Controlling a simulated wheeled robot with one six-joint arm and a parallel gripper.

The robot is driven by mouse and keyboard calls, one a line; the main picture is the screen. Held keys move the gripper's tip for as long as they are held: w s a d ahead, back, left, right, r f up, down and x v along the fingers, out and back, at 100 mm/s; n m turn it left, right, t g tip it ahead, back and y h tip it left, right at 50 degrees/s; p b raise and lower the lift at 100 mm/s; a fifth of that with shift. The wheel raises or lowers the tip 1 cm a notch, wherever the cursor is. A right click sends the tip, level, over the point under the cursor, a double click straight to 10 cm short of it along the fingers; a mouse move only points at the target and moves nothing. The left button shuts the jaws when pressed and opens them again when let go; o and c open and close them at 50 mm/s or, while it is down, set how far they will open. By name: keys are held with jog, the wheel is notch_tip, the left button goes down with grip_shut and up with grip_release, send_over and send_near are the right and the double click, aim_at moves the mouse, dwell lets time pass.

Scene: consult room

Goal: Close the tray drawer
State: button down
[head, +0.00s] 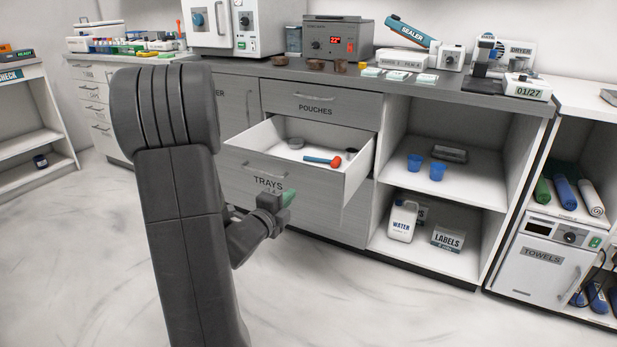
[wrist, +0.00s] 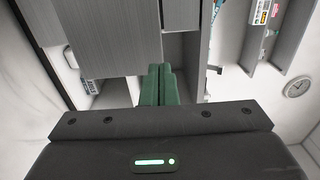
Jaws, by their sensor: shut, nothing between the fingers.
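The tray drawer (head: 357,176) stands pulled out of the grey cabinet in the head view. Its front carries a bar handle and the label TRAYS. Inside lie a red-and-blue tool (head: 322,161) and a few small dark round items. My gripper (head: 288,198) is low in front of the drawer front, near its label; I cannot tell whether it touches. Its green fingers (wrist: 161,85) are together and empty in the wrist view. My arm hides part of the cabinet to the left.
A shut POUCHES drawer (head: 318,106) is above. Open shelves to the right hold blue cups (head: 437,171), a white water jug (head: 402,221) and a labels box (head: 456,239). Devices stand along the countertop (head: 280,72). The marble floor (head: 330,300) in front is clear.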

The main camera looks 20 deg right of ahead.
aim_at(316, 169)
jog(key=b+x, duration=0.2)
jog(key=x, duration=1.1)
jog(key=shift+w+d, duration=0.15)
jog(key=shift+w, duration=0.1)
